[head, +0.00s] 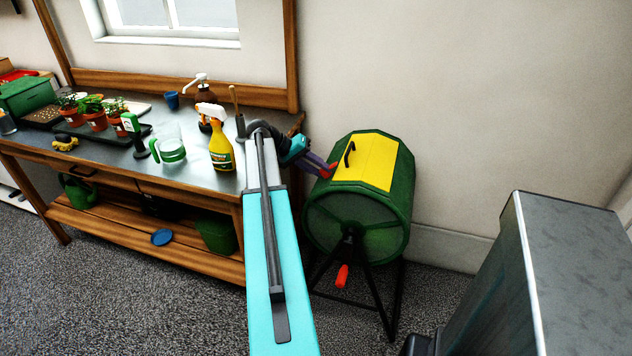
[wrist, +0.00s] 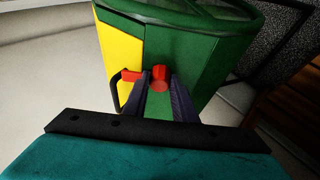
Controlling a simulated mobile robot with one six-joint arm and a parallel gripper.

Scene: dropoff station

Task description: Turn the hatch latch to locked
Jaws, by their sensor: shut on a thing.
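A green drum composter (head: 325,215) stands on a black frame to the right of the workbench. Its yellow hatch (head: 366,162) is closed and carries a black handle (head: 349,154). The red latch (head: 331,169) is at the hatch's left edge, and my gripper (head: 328,172) is at it.
The workbench (head: 190,180) at left holds a yellow spray bottle (head: 220,148), a measuring jug (head: 168,148) and potted plants (head: 95,113). A red crank grip (head: 342,276) hangs below the drum. A grey metal box (head: 550,270) fills the lower right.

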